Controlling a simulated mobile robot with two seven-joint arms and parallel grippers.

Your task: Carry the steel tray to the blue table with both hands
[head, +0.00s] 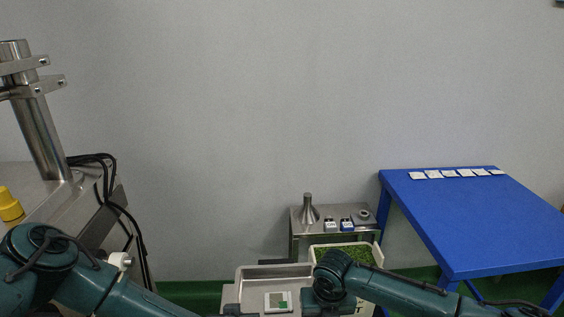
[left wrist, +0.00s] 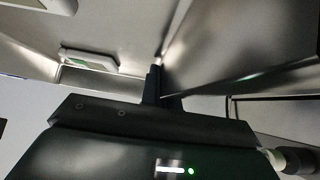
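The steel tray (head: 272,271) is at the bottom centre of the head view, its near part cut off by the frame edge. My left gripper (head: 240,311) is at its left side, mostly below the frame. In the left wrist view the gripper's narrow fingers (left wrist: 156,84) are close together at a thin steel wall (left wrist: 215,65), which looks like the tray's side. My right gripper (head: 328,296) is at the tray's right side; its fingertips are hidden by its own wrist. The blue table (head: 465,215) stands at the right, apart from the tray.
A white device with a greenish display (head: 278,302) shows within the tray's outline. A crate of green leaves (head: 372,254) is just behind. A steel stand (head: 298,224) with a funnel is at the wall. White packets (head: 450,173) line the blue table's back edge; its rest is clear. A steel machine (head: 95,210) is left.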

